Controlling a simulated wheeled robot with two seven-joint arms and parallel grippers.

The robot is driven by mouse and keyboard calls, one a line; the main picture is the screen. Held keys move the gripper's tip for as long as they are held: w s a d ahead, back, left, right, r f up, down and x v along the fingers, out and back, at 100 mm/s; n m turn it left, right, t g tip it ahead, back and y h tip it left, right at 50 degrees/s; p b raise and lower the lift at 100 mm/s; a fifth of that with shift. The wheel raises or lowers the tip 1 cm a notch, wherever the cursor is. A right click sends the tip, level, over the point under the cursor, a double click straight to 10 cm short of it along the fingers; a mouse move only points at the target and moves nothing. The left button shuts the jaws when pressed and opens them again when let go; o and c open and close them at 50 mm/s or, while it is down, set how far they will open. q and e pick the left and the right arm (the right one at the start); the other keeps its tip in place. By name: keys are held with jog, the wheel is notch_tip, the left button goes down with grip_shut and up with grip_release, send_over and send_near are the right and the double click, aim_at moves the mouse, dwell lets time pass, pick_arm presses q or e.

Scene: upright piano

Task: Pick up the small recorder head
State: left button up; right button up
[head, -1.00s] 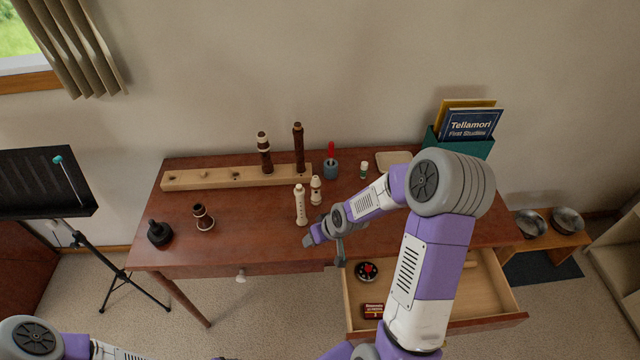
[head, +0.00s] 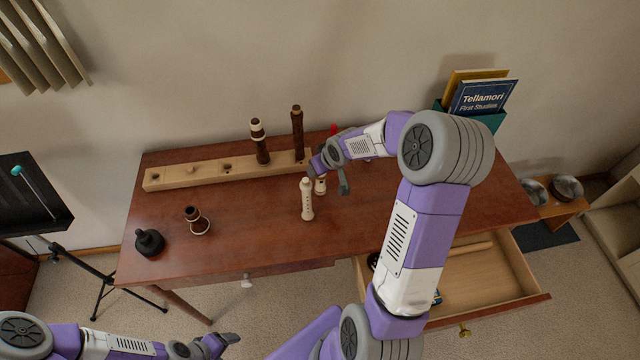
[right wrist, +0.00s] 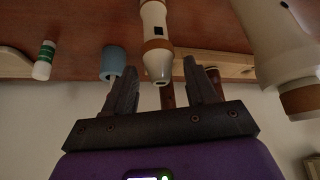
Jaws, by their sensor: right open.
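The small recorder head (head: 320,186), cream with brown bands, stands on the desk, partly hidden by my right gripper (head: 330,176). In the right wrist view the recorder head (right wrist: 156,40) shows upside down. Its narrow end appears between the two spread fingers of my right gripper (right wrist: 152,75), with gaps on both sides. A taller cream recorder piece (head: 307,199) stands just left of it; a large cream piece (right wrist: 285,45) shows close at the right of the wrist view. My left gripper (head: 222,342) is low at the bottom left, its jaws unclear.
Behind is a wooden rack (head: 205,174) with two dark recorder pieces. A blue cup (right wrist: 113,60) and a white-green tube (right wrist: 43,60) show near the right gripper. A dark brown piece (head: 196,220) and a black object (head: 149,242) stand left. The drawer (head: 490,270) is open.

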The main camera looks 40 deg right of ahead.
jog(key=shift+w+f, duration=0.3)
jog(key=shift+f, duration=0.1)
grip_shut()
